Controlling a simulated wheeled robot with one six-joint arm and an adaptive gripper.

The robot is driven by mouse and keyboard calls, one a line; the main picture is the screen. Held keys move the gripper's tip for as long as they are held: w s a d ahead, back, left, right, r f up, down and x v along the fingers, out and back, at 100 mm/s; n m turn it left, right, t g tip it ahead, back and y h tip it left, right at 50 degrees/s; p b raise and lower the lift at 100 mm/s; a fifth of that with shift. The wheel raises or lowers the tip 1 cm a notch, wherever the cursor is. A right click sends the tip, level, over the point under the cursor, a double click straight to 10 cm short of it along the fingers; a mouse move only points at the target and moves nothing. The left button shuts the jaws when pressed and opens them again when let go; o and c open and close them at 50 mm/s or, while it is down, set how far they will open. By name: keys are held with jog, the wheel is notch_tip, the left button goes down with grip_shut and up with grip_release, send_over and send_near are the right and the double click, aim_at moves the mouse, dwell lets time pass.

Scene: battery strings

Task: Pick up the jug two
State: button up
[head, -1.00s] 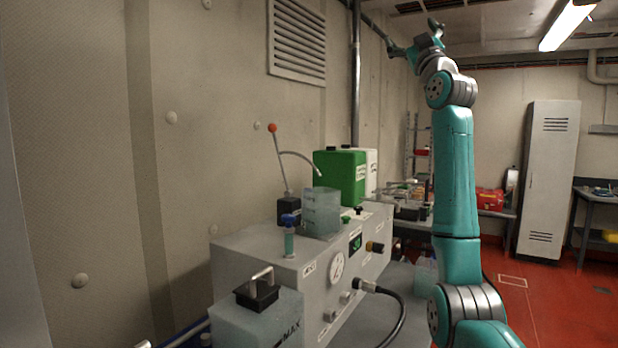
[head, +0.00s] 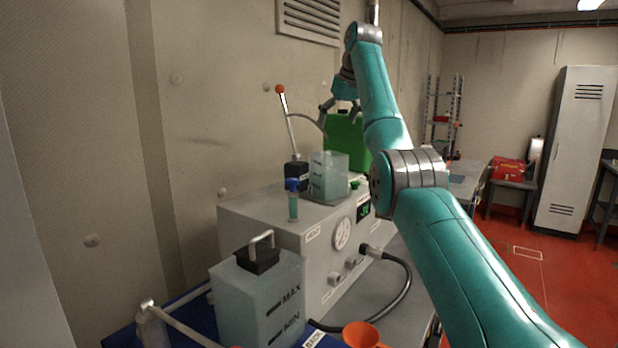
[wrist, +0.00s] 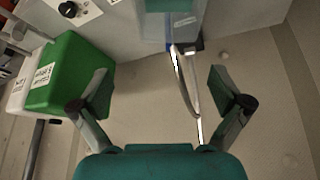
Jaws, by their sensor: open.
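I cannot read which container is jug two. A green jug (head: 345,148) with a white label stands at the far end of the grey machine, and it shows at the left of the wrist view (wrist: 78,72). A white jug (wrist: 20,88) stands against it there; the arm hides it in the head view. My gripper (wrist: 163,88) is open and empty, with the green jug beside its left finger, apart as far as I can tell. In the head view my gripper (head: 341,108) is above the green jug. A translucent MAX/MIN container (head: 258,300) with a black-capped handle stands in front.
The grey machine (head: 265,222) carries a clear tank (head: 328,178), a blue-topped tube (head: 292,200) and a red-knobbed lever (head: 288,120). An orange funnel (head: 363,335) is at the front. The wall is close behind.

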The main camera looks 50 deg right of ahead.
aim_at(327, 155)
jog(key=shift+g, duration=0.3)
jog(key=x, duration=0.3)
jog(key=a+x, duration=0.1)
jog(key=x, duration=0.3)
jog(key=s+a+x, duration=0.1)
jog(key=x, duration=0.3)
jog(key=shift+f, duration=0.35)
jog(key=shift+c, duration=0.3)
jog(key=c, duration=1.2)
jog(key=shift+c, duration=1)
jog(key=shift+r, duration=0.2)
